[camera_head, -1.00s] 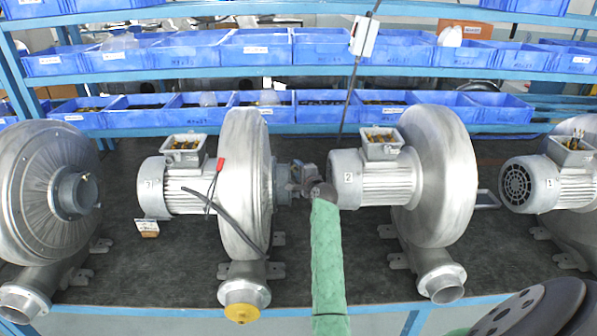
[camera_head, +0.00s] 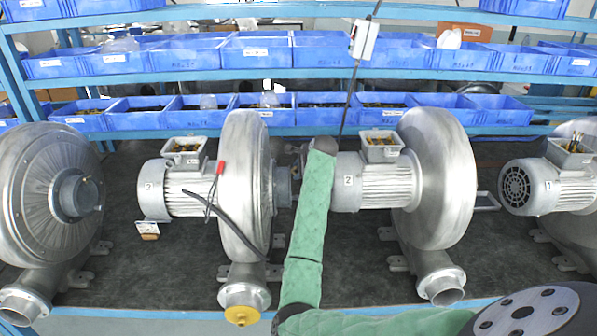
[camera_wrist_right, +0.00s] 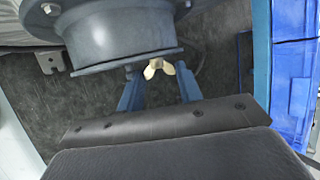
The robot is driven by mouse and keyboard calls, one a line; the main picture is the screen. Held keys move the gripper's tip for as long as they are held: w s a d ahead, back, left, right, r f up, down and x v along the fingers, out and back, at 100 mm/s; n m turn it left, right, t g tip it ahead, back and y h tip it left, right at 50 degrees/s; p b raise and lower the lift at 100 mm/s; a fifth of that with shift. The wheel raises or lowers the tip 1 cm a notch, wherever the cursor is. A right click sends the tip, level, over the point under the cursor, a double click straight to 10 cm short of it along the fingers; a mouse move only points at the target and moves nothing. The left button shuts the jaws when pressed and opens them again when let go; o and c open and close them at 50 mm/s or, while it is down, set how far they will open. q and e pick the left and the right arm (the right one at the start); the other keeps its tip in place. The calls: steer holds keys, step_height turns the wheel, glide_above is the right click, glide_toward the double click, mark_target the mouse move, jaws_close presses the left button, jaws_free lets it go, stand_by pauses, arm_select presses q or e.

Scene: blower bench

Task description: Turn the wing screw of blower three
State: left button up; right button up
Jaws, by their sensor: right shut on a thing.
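Blower three (camera_head: 243,190) stands left of centre on the bench in the head view, with its motor on the left and its inlet pipe (camera_head: 282,186) on the right. The right wrist view shows the round flange (camera_wrist_right: 125,57) from close by, with a pale wing screw (camera_wrist_right: 158,67) at its lower edge. My right gripper (camera_wrist_right: 160,78) has its two blue fingers on either side of the wing screw and is shut on it. In the head view my green-sleeved right arm hides most of this gripper (camera_head: 297,164). My left gripper is not in view.
Blower two (camera_head: 434,180) stands close to the right of my right arm, its motor beside my sleeve. Blower one (camera_head: 548,185) is far right; another blower (camera_head: 45,190) is far left. A black cable (camera_head: 225,228) hangs across blower three. Shelves of blue bins (camera_head: 258,53) stand behind.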

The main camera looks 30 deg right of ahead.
steer(key=shift+w+m+g+y, duration=0.15)
steer(key=shift+m+g+y, duration=0.15)
steer(key=shift+g+y, duration=0.5)
steer(key=shift+g, duration=0.3)
steer(key=o, duration=1)
steer(key=shift+w, duration=0.1)
